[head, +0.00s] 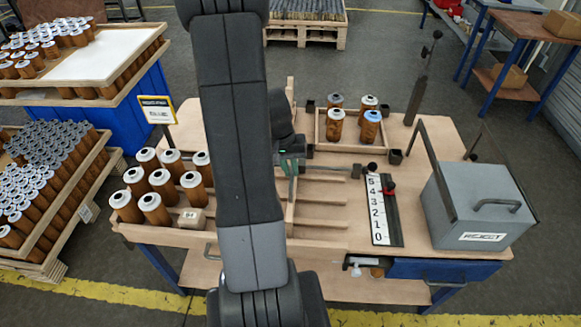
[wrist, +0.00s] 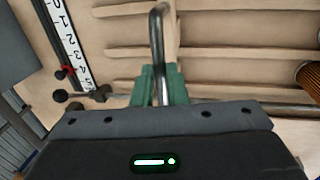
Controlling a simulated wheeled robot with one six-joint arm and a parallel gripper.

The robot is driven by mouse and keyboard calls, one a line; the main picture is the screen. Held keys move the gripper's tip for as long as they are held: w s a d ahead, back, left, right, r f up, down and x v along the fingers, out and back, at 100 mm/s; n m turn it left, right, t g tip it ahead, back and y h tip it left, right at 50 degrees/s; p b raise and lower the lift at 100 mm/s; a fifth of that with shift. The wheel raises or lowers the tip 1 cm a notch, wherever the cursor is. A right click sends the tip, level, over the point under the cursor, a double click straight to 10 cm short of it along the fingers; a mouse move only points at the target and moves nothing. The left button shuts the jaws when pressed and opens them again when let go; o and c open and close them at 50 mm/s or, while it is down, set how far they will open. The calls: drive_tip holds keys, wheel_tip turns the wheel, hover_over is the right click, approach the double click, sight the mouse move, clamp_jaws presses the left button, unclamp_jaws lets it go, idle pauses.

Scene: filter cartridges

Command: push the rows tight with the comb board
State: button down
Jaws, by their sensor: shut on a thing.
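The comb board (head: 290,216) is a pale wooden board standing across the lanes of a wooden tray (head: 335,246), just right of my arm. In the wrist view, my gripper (wrist: 163,88) has its green fingers shut on the board's bent metal handle (wrist: 158,45). The gripper also shows in the head view (head: 291,166) above the tray. Brown cartridges with white tops (head: 161,181) stand in rows in the tray's left part. A cartridge edge (wrist: 310,76) shows at the wrist view's right. My arm hides the tray's middle, so I cannot tell whether the board touches cartridges.
Right of the tray lie a number scale (head: 379,210) with a red marker and a grey reject box (head: 476,204). A small wooden tray (head: 343,148) with several cartridges stands behind. The lanes right of the board are empty.

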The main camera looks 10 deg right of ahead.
drive_tip(key=w+a+b, duration=0.1)
drive_tip(key=w+a, duration=0.2)
drive_tip(key=a, duration=0.7)
drive_tip(key=w+a+b, duration=0.1)
drive_tip(key=w+a, duration=0.2)
drive_tip(key=a, duration=0.8)
drive_tip(key=w+a, duration=0.3)
drive_tip(key=a, duration=0.8)
drive_tip(key=shift+w+a+r+b, duration=0.1)
drive_tip(key=shift+w+a+b, duration=0.15)
drive_tip(key=shift+b, duration=0.15)
drive_tip(key=c, duration=1.5)
unclamp_jaws()
drive_tip(key=shift+o, duration=0.2)
wheel_tip(320, 180, up, 14)
drive_tip(key=a+b, duration=0.1)
drive_tip(key=a, duration=0.1)
drive_tip(key=shift+w+a+f, duration=0.25)
drive_tip(key=shift+w, duration=0.05)
drive_tip(key=shift+f, duration=0.15)
